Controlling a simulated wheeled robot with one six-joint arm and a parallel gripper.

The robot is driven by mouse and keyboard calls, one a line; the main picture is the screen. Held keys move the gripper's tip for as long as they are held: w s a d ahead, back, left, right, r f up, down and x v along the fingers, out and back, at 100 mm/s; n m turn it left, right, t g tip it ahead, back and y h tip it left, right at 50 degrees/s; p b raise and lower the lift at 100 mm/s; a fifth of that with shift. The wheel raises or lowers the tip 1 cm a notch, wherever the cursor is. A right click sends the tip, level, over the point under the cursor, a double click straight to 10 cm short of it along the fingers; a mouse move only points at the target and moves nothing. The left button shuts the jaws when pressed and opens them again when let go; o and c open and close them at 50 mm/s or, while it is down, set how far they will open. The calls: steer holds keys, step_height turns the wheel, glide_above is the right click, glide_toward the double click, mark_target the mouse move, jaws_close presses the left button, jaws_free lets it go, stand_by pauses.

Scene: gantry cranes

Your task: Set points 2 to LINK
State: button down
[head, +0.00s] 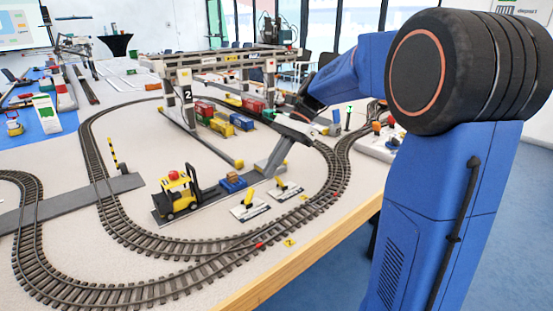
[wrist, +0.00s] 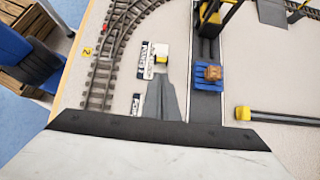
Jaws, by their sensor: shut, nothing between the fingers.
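Two point levers with yellow handles stand on white lettered plates inside the track loop: the left lever (head: 248,202) and the right lever (head: 281,186). The lettering is too small to read surely. A yellow tag marked 2 (head: 289,243) lies outside the track; it also shows in the wrist view (wrist: 87,51). My gripper (head: 270,172) is shut and empty, pointing down above the levers' area. In the wrist view its grey fingers (wrist: 163,76) end just below one yellow handle (wrist: 160,60) and its plate (wrist: 148,50). They partly hide the other plate (wrist: 137,103). Contact cannot be told.
A yellow forklift (head: 178,197) stands left of the levers, with a blue pallet and brown crate (head: 233,183) nearby. The gantry crane (head: 187,95) and coloured wagons (head: 225,118) stand behind. Curved track (head: 130,235) surrounds the levers; the wooden table edge (head: 290,270) is in front.

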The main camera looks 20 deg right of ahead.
mark_target(250, 193)
steer(key=shift+x, duration=2.45)
steer(key=shift+s+a+r+h, duration=0.1)
steer(key=shift+a+r+h, duration=0.15)
steer(key=shift+h, duration=0.25)
steer(key=shift+s+a+r+t+h, duration=0.1)
steer(key=shift+a+r+t+h, duration=0.3)
steer(key=shift+h, duration=0.35)
steer(key=shift+s+a+r+t+h, duration=0.15)
steer(key=shift+a+r+t+h, duration=0.25)
steer(key=shift+h, duration=0.35)
steer(key=a+h, duration=0.2)
steer(key=h, duration=0.1)
steer(key=shift+s+a+r+t, duration=0.1)
steer(key=shift+s+r+t, duration=0.1)
steer(key=shift+s+t, duration=0.2)
steer(key=shift+w+d, duration=0.1)
steer(key=shift+d, duration=0.1)
steer(key=shift+r, duration=0.8)
